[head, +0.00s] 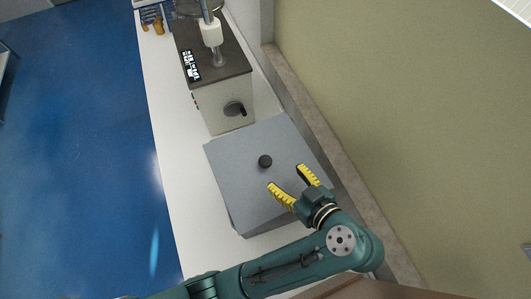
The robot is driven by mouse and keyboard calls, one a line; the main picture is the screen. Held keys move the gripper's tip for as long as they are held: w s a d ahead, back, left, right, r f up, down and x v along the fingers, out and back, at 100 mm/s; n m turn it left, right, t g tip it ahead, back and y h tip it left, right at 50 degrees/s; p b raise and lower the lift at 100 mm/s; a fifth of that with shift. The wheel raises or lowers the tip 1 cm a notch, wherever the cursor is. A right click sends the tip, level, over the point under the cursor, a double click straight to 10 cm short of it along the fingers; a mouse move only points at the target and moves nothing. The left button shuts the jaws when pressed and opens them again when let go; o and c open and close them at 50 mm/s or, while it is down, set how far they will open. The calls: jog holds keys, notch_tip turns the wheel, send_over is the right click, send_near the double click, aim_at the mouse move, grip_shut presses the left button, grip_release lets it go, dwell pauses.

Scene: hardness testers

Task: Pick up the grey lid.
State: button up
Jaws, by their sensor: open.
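The grey lid (238,163) is a flat square plate with a round black knob (265,161) at its middle. It lies on the white counter, on top of a grey body of which only a thin edge shows along the lower left. My gripper (288,178) has yellow fingers, spread apart and empty. It is over the lid's right part, to the lower right of the knob, with the fingertips pointing up and left. The knob is not between the fingers. The height of the fingers above the lid is hard to tell.
A hardness tester (227,99) with a dark top, a small display and a black dial stands just beyond the lid. The white counter (172,123) has a clear strip on the left. A wall ledge (333,148) runs close along the right. A blue rack stands at the far end.

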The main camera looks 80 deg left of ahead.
aim_at(267, 162)
jog(key=b+x, duration=0.3)
jog(key=x, duration=0.1)
jog(key=shift+s+a+f, duration=0.1)
jog(key=shift+a+f, duration=0.05)
jog(key=a, duration=0.1)
jog(key=s+a+f+p, duration=0.1)
jog(key=s+a, duration=0.1)
jog(key=shift+s+a+f, duration=0.25)
jog(key=shift+a+f, duration=0.05)
jog(key=shift+a, duration=0.1)
jog(key=shift+a+f, duration=0.25)
jog(key=shift+a, duration=0.1)
grip_shut()
